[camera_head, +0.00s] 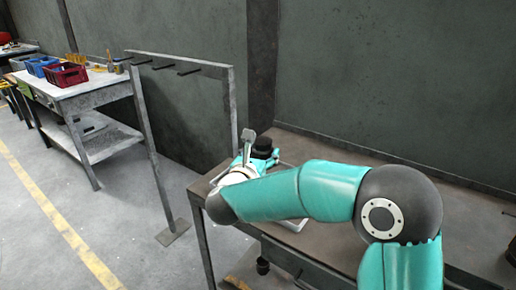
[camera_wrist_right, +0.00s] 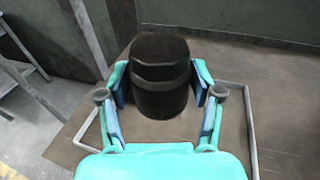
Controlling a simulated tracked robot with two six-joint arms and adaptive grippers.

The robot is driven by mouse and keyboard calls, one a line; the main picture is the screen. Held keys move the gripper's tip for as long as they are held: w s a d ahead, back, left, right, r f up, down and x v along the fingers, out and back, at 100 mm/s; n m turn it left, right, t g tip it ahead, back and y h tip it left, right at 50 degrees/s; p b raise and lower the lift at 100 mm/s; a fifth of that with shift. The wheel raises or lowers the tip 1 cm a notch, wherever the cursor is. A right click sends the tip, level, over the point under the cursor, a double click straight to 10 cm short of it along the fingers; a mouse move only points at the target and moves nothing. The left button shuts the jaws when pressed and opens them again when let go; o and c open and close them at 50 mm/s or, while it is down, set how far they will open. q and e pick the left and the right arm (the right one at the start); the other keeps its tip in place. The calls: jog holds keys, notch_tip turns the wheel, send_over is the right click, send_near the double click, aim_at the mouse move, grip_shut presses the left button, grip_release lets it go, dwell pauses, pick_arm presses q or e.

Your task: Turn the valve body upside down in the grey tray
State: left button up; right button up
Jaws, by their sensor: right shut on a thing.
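The valve body is a dark, nearly black, rounded block with a ridge around it; it shows in the right wrist view (camera_wrist_right: 160,88) and in the head view (camera_head: 263,144). My right gripper (camera_wrist_right: 159,92) has one finger on each side of it and is shut on it. In the head view my right gripper (camera_head: 264,158) is partly hidden behind my arm. The grey tray shows as a thin pale rim around the valve body in the right wrist view (camera_wrist_right: 251,125). I cannot tell whether the valve body touches the tray floor. My left gripper is not in view.
The tray is on a brown-topped bench (camera_head: 330,150) against a dark wall. A grey metal frame with pegs (camera_head: 180,62) stands left of it. Farther left, a workbench (camera_head: 95,88) carries a dark red crate (camera_head: 65,76) and a blue crate (camera_head: 42,66).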

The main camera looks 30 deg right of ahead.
jog(key=f+b, duration=0.1)
jog(key=f, duration=0.2)
jog(key=f+b, duration=0.2)
jog(key=f, duration=0.1)
jog(key=shift+s+d+f+b, duration=0.1)
jog(key=shift+d+b, duration=0.1)
jog(key=shift+b, duration=0.1)
notch_tip(320, 180, down, 3)
jog(key=b, duration=0.4)
jog(key=o, duration=1.3)
jog(key=shift+f, duration=0.1)
